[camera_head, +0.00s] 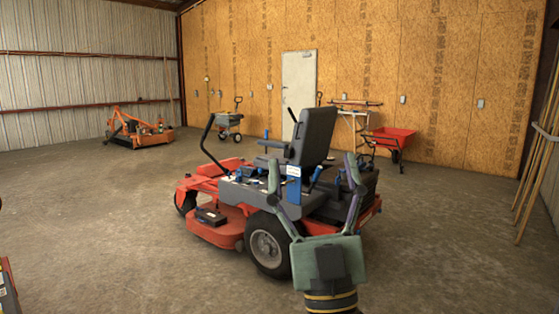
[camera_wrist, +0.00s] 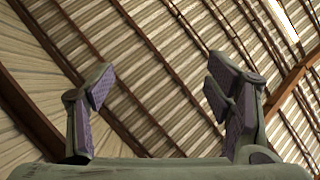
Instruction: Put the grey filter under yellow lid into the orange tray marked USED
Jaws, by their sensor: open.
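My gripper (camera_head: 314,170) is open and empty, its green fingers raised and spread in front of the mower in the head view. In the wrist view its two purple-padded fingers (camera_wrist: 162,85) stand wide apart with only the roof behind them. I cannot make out a grey filter, a yellow lid or an orange tray marked USED in either view.
A red riding mower (camera_head: 262,205) stands just beyond my gripper. An orange implement (camera_head: 140,132), a grey cart (camera_head: 229,121) and a red wheelbarrow (camera_head: 392,138) stand farther back. A red and dark thing (camera_head: 7,288) is cut off at the left edge. The left floor is mostly clear.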

